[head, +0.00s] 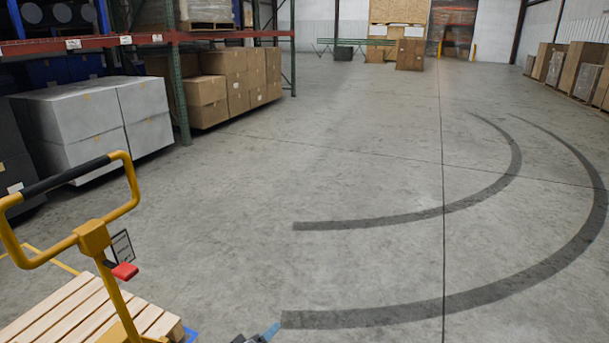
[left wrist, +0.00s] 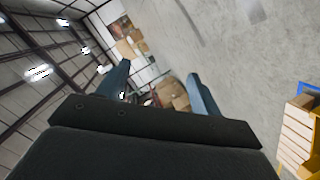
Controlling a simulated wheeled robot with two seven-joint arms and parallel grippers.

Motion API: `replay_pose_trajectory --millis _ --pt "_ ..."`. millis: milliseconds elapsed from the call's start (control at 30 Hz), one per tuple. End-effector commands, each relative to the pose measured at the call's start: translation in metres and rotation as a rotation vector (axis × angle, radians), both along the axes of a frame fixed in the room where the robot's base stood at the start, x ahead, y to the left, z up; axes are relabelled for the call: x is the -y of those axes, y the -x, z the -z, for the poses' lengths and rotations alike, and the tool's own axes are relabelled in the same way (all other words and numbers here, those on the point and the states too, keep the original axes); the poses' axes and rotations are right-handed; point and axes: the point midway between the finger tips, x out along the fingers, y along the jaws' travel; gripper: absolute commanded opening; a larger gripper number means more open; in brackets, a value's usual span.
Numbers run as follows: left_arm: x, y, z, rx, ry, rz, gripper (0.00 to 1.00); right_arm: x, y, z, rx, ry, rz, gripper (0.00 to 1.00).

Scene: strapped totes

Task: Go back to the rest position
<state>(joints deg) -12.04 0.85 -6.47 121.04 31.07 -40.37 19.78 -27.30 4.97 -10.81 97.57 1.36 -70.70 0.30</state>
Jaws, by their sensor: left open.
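My left gripper (head: 267,333) just shows at the bottom edge of the head view, a dark body with a blue finger, over bare floor. In the left wrist view my left gripper (left wrist: 158,77) has its two blue fingers spread wide apart with nothing held between them. Boxes and a wall show far off beyond the fingers, and the view is tilted. My right gripper is in neither view. No strapped tote can be made out.
A yellow pallet jack handle (head: 92,238) and a wooden pallet (head: 62,312) stand close at left. Boxes (head: 205,102) sit under the rack (head: 180,85). The concrete floor (head: 370,180), with dark curved tyre marks, is clear in the middle and right.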

Motion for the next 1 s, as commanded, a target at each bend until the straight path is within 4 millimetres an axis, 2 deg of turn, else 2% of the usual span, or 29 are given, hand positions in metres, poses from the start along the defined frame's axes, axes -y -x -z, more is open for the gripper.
replay_pose_trajectory --millis 33,167,300,600,800,1000 --pt "0.003 0.007 0.003 -0.027 -0.079 0.041 0.65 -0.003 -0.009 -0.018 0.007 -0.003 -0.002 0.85" --pt "0.005 0.035 0.017 -0.119 -0.302 0.154 0.65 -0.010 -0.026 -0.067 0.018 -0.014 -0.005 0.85" --pt "-0.001 0.077 0.034 -0.238 -0.511 0.266 0.65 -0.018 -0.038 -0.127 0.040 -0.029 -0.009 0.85" --pt "-0.023 0.168 0.055 -0.470 -0.763 0.403 0.65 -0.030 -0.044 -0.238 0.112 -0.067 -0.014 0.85" --pt "-0.033 0.217 0.059 -0.568 -0.824 0.420 0.65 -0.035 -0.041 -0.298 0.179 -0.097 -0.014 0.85" --pt "-0.032 0.257 0.065 -0.603 -0.833 0.436 0.65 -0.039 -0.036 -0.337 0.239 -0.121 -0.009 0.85"
